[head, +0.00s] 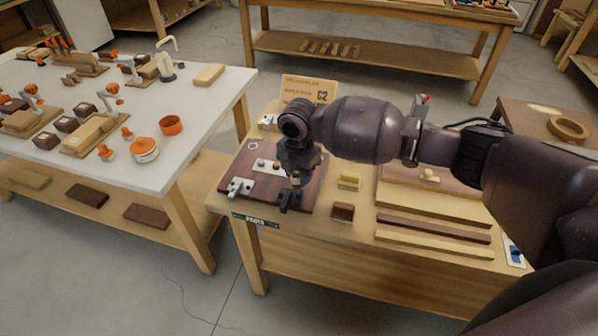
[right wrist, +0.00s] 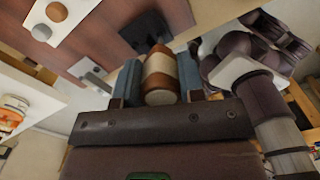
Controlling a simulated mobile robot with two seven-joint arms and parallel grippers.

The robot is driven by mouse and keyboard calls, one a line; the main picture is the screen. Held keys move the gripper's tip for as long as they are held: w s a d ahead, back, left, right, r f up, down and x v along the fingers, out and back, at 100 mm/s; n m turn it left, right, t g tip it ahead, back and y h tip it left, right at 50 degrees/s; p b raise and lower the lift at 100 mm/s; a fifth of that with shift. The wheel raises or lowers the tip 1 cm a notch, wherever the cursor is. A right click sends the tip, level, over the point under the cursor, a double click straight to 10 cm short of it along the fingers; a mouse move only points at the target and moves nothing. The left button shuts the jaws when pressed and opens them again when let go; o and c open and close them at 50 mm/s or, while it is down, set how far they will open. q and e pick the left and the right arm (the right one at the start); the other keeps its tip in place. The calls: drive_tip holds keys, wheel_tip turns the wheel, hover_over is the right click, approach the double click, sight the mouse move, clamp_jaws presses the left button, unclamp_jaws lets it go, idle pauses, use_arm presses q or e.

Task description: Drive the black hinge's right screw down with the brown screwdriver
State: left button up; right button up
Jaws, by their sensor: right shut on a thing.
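My right gripper (head: 297,176) is over the front right part of the dark red-brown board (head: 232,170). In the right wrist view its fingers (right wrist: 158,82) are shut on the brown screwdriver (right wrist: 160,68), whose handle has brown and cream bands. The screwdriver also shows, small, in the head view (head: 296,179), roughly upright. The black hinge (head: 288,200) lies at the board's front right, directly below the gripper; it also shows beyond the handle in the right wrist view (right wrist: 143,30). The screwdriver's tip and the right screw are hidden, so contact cannot be told. My left gripper is not in view.
A grey hinge (head: 240,186) and a light plate (head: 264,165) with a brown knob lie on the board. A yellow block (head: 349,181) and a brown block (head: 343,211) stand right of it. Long wooden strips (head: 433,228) lie farther right. A white table (head: 205,110) stands left.

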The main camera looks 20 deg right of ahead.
drive_tip(key=shift+f, duration=0.4)
idle(1.9)
drive_tip(key=m, duration=0.5)
drive_tip(key=shift+s, duration=0.15)
drive_tip(key=m, duration=0.5)
drive_tip(key=shift+s, duration=0.1)
drive_tip(key=m, duration=0.4)
drive_tip(key=shift+f, duration=0.1)
drive_tip(key=m, duration=0.4)
drive_tip(key=shift+s, duration=0.15)
drive_tip(key=m, duration=0.4)
drive_tip(key=shift+a, duration=0.15)
drive_tip(key=m, duration=0.6)
drive_tip(key=shift+a+m, duration=0.1)
drive_tip(key=shift+m, duration=0.3)
